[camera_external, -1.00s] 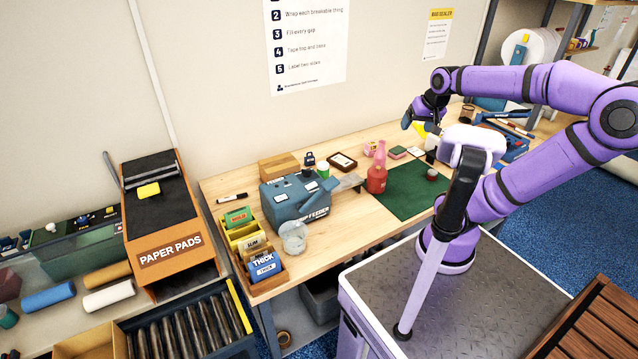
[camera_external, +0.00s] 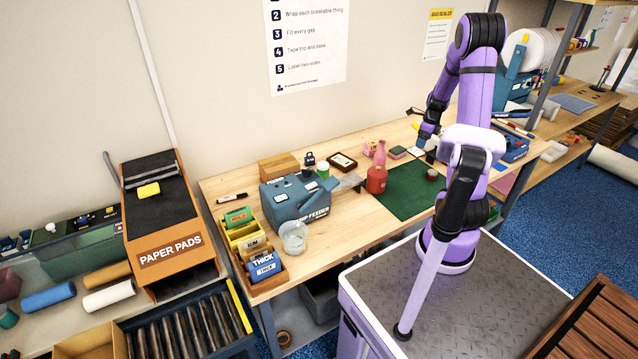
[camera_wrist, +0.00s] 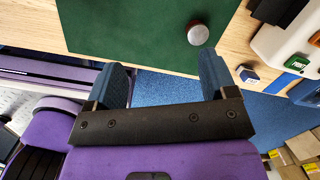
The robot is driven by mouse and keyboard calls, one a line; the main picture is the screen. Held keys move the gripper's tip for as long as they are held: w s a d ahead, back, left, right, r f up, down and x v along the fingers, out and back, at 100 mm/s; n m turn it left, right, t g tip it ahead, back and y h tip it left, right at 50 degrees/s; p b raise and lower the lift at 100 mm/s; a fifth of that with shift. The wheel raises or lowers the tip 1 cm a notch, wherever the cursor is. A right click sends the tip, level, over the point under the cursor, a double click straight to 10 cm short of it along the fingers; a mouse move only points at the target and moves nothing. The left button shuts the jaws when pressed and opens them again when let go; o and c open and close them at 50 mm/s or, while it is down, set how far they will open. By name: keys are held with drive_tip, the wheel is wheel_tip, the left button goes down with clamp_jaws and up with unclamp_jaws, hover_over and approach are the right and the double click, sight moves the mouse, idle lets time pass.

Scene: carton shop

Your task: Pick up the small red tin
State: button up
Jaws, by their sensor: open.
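The small red tin (camera_external: 432,174) stands on the right part of the green mat (camera_external: 390,195) on the workbench. In the wrist view the tin (camera_wrist: 197,33) shows a pale round top and a dark red side, near the edge of the mat (camera_wrist: 130,35). My gripper (camera_wrist: 163,75) is open and empty, its two blue fingers spread. The tin lies ahead of the right finger, apart from it. In the external view my gripper (camera_external: 424,133) is above the back of the bench, partly hard to make out.
In the wrist view a white device with a green label (camera_wrist: 290,45) is right of the tin.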

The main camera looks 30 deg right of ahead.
sight(433, 172)
drive_tip(key=d+f+m, duration=0.2)
drive_tip(key=f, duration=0.1)
drive_tip(key=s+d+f+m+g, duration=0.1)
drive_tip(key=d+f+m, duration=0.2)
drive_tip(key=s+d+f+m, duration=0.1)
drive_tip(key=d+f+m, duration=0.1)
drive_tip(key=d+f, duration=0.1)
drive_tip(key=shift+s+d+f+m, duration=0.2)
drive_tip(key=shift+f+m, duration=0.05)
drive_tip(key=shift+m, duration=0.15)
drive_tip(key=f, duration=0.5)
drive_tip(key=shift+s+d, duration=0.1)
drive_tip(key=shift+d, duration=0.1)
drive_tip(key=shift+d+f, duration=0.15)
drive_tip(key=shift+f, duration=1.4)
drive_tip(key=shift+d+f, duration=0.15)
drive_tip(key=shift+f, duration=1.4)
drive_tip(key=c, duration=1)
drive_tip(key=shift+r, duration=0.2)
